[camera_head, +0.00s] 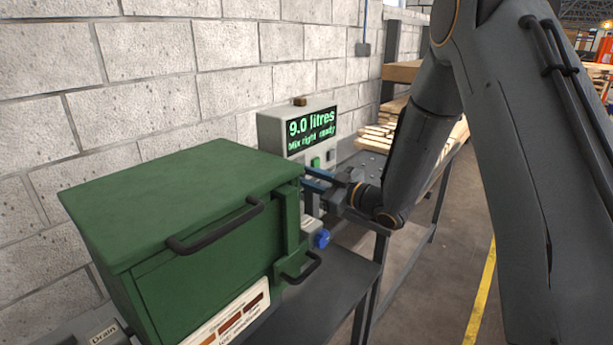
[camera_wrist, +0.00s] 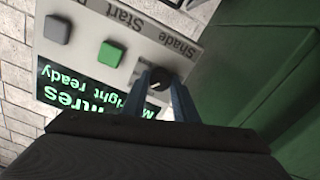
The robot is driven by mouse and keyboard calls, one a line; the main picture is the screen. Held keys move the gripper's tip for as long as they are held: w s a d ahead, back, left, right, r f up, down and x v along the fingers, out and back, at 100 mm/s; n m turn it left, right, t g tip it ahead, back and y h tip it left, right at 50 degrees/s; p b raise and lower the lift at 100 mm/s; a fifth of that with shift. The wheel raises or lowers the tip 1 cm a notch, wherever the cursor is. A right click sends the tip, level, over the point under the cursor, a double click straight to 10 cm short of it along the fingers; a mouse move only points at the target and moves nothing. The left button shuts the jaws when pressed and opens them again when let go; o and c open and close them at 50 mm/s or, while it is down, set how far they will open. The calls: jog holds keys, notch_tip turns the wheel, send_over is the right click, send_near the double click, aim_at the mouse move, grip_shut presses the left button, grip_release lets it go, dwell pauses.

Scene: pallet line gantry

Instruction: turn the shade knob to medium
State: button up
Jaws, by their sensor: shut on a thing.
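The shade knob (camera_wrist: 161,78) is a small black dial with a pale mark, on a light control panel (camera_wrist: 190,48) labelled "Shade". My gripper (camera_wrist: 161,84) has its two blue fingers shut on the knob, one on each side. The knob's setting cannot be read. In the head view my gripper (camera_head: 318,180) reaches the lower part of the panel box, and the knob is hidden there. The screen (camera_head: 309,130) reads "9.0 litres" and "Mix right ready".
A green button (camera_wrist: 110,53) and a grey button (camera_wrist: 57,29) sit beside the knob. A large green cabinet (camera_head: 190,200) with dark handles stands close to my gripper. A blue knob (camera_head: 321,239) is below. A block wall (camera_head: 150,60) runs behind.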

jog(key=shift+m+p, duration=1)
jog(key=shift+m, duration=3.2)
jog(key=o, duration=1.1)
jog(key=shift+c, duration=0.2)
jog(key=shift+d, duration=0.15)
jog(key=b+v, duration=0.2)
jog(key=v, duration=0.5)
jog(key=shift+s+d, duration=0.25)
